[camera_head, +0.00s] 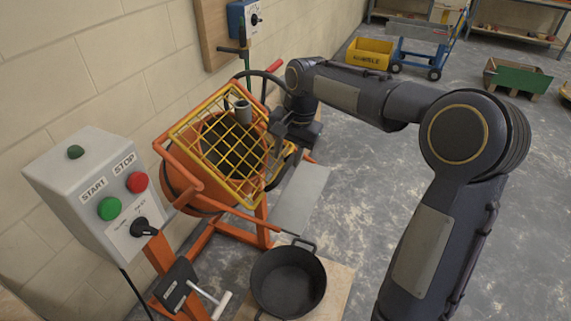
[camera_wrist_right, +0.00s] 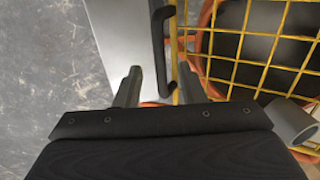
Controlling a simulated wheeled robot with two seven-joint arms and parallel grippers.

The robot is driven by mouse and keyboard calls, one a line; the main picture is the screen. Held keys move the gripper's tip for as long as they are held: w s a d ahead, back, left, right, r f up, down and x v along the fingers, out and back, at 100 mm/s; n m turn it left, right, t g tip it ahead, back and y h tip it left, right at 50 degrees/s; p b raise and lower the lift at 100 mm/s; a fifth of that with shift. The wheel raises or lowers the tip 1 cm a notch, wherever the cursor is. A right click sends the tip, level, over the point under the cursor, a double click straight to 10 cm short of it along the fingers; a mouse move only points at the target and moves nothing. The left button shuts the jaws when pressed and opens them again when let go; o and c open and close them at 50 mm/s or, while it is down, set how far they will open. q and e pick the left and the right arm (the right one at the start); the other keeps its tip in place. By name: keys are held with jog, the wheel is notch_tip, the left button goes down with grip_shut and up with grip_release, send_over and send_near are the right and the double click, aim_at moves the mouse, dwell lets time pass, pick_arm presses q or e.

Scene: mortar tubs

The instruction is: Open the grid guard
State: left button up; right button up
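The grid guard (camera_head: 212,118) is a yellow wire mesh in a square frame. It lies over the drum mouth of the orange mixer (camera_head: 183,186) and looks shut. In the right wrist view the mesh (camera_wrist_right: 250,60) fills the right side, and a dark bar handle (camera_wrist_right: 160,40) runs along its near edge. My right gripper (camera_head: 283,127) is at the right edge of the guard. In the wrist view its two fingers (camera_wrist_right: 160,75) stand apart, with the handle's lower end between them. Contact cannot be told. My left gripper is not in view.
A grey control box (camera_head: 95,190) with a green START and a red STOP button stands at the left. A black tub (camera_head: 288,283) sits on a board below the mixer. A grey tube (camera_head: 243,112) rises at the grid. Open concrete floor lies to the right.

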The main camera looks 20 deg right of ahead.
aim_at(284, 169)
jog(key=shift+w+a+f, duration=0.15)
jog(key=shift+f, duration=0.85)
jog(key=shift+w+a+f, duration=0.1)
jog(key=shift+f, duration=0.85)
grip_shut()
